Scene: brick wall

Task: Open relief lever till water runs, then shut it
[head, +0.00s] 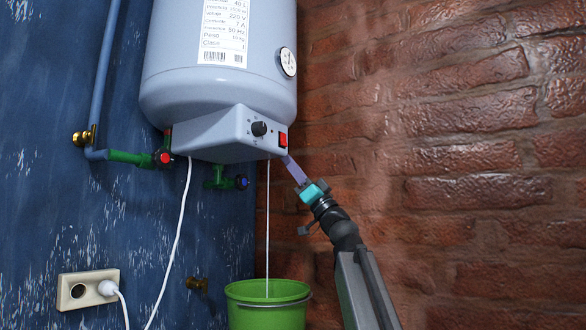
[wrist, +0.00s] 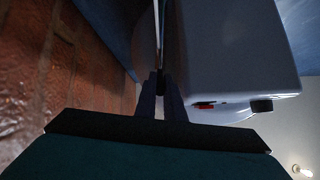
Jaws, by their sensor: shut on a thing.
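The pale blue-grey water heater (head: 215,85) hangs at the upper middle. My gripper (head: 288,160) reaches up from the lower right to the underside of its control box, just below the red switch (head: 283,140). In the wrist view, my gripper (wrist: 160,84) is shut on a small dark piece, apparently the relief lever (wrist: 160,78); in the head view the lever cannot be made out. A thin, straight, pale line (head: 267,220) drops from under the heater into the green bucket (head: 268,315). It looks like running water, though a thin tube cannot be ruled out.
A red-knobbed valve (head: 164,158) and a blue-knobbed valve (head: 241,183) sit under the heater. A white cable (head: 178,235) hangs left of the bucket, near the wall socket (head: 88,289). The brick wall (head: 460,150) stands close on the right.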

